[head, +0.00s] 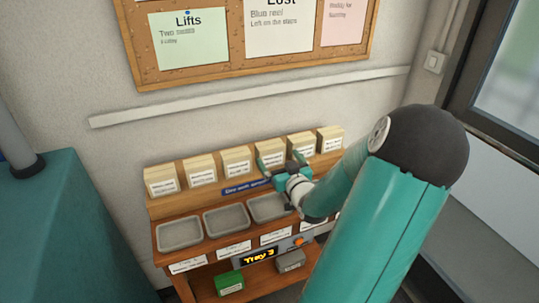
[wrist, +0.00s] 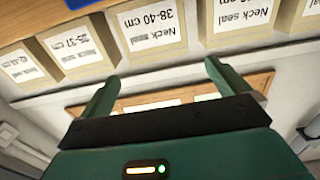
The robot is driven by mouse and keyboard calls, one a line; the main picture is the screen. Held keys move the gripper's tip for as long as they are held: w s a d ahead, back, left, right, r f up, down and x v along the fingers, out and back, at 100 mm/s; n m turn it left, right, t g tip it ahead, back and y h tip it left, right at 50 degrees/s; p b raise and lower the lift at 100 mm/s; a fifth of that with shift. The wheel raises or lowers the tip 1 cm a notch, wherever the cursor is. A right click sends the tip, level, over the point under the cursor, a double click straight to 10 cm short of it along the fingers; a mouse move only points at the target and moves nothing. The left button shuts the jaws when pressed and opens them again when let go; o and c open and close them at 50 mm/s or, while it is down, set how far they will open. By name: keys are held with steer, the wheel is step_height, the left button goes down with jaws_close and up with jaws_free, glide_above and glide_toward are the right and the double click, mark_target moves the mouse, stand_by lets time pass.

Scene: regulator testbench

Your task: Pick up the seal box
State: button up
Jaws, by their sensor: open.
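Several cream seal boxes stand in a row on the wooden rack's upper shelf. In the wrist view they show upside down. One box there (wrist: 150,30) reads "Neck seal 38-40 cm". A neighbour on its left (wrist: 80,45) reads "35-37 cm", and another "Neck seal" box (wrist: 236,20) stands on its right. My gripper (head: 280,161) is open and empty, close in front of the row near a box right of the middle (head: 270,148). In the wrist view my gripper's fingers (wrist: 156,80) point toward the row, apart from the boxes. Which box the task means is not shown.
Grey trays (head: 180,234) sit on the shelf below the boxes. A display (head: 259,256) reads "Tray 3". A green box (head: 230,283) and a grey box (head: 290,261) sit lower down. A wall rail (head: 250,97) and noticeboard (head: 245,68) are behind. A teal cabinet (head: 70,235) stands left.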

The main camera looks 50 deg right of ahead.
mark_target(268, 142)
steer(key=x, duration=1)
steer(key=shift+w+d, duration=0.3)
steer(key=c, duration=0.9)
